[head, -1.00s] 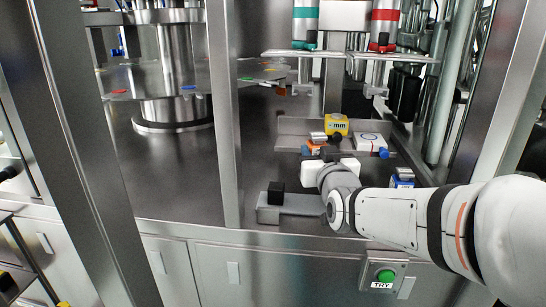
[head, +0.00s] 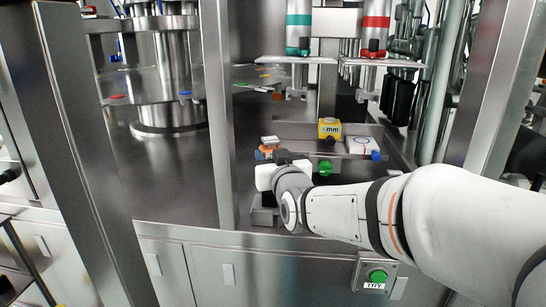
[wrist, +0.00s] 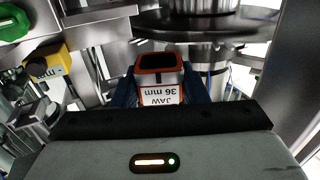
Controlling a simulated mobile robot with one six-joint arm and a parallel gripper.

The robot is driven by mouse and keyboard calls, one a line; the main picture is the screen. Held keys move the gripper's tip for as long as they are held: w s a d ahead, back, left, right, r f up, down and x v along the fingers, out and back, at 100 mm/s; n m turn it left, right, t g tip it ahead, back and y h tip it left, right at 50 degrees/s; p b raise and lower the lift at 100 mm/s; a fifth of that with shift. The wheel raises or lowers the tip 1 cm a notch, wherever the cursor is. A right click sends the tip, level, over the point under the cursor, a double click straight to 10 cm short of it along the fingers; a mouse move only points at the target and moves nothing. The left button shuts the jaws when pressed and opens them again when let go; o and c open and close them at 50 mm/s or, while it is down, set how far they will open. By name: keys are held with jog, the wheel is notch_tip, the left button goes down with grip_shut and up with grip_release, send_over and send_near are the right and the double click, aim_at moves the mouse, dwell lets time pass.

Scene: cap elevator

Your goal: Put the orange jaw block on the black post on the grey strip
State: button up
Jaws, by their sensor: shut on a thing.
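The orange jaw block (wrist: 158,68) is between the dark blue fingers of my gripper (wrist: 160,90), with its white "JAW 36 mm" label facing the wrist camera. In the head view, the orange jaw block (head: 267,149) shows just beyond my gripper (head: 272,157), held up off the deck. The grey strip (head: 263,217) lies near the front edge of the deck, mostly covered by my gripper and wrist. The black post on it is hidden behind my gripper in the head view, and I cannot make it out in the wrist view.
A steel upright (head: 219,115) stands close on the left. Teal (head: 298,30) and red (head: 376,30) banded cylinders hang above.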

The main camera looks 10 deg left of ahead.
jog(key=shift+s+b, duration=0.1)
jog(key=shift+b, duration=0.4)
notch_tip(320, 180, down, 6)
jog(key=b, duration=0.5)
jog(key=shift+r, duration=0.15)
jog(key=shift+f+b, duration=0.6)
jog(key=shift+b, duration=0.3)
jog(key=o, duration=1.2)
jog(key=p+v, duration=0.2)
jog(key=v, duration=0.5)
jog(key=shift+r, duration=0.1)
jog(key=shift+s+d, duration=0.2)
jog(key=shift+s, duration=0.15)
